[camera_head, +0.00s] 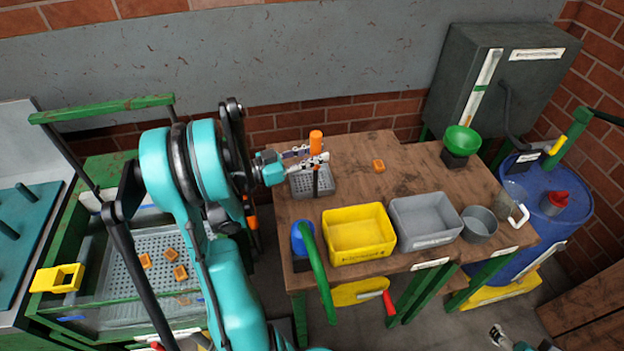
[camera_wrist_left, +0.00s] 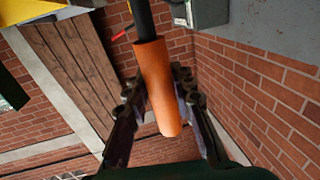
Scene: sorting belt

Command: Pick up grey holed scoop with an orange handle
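The grey holed scoop (camera_head: 301,186) is at the back left of the wooden table. Its orange handle (camera_head: 316,138) stands upright on a dark stem at the scoop's front side. My left gripper (camera_head: 314,156) is at the lower part of the handle, one finger on each side. In the left wrist view, the orange handle (camera_wrist_left: 160,90) lies between the fingers, which close in tightly on it. The scoop looks to be at table level; whether it touches the table is unclear. My right gripper (camera_head: 500,336) shows only partly at the bottom right, away from the table.
A yellow bin (camera_head: 360,255), grey bin (camera_head: 425,243) and grey pot (camera_head: 480,224) line the table's front. The table's middle is mostly clear.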

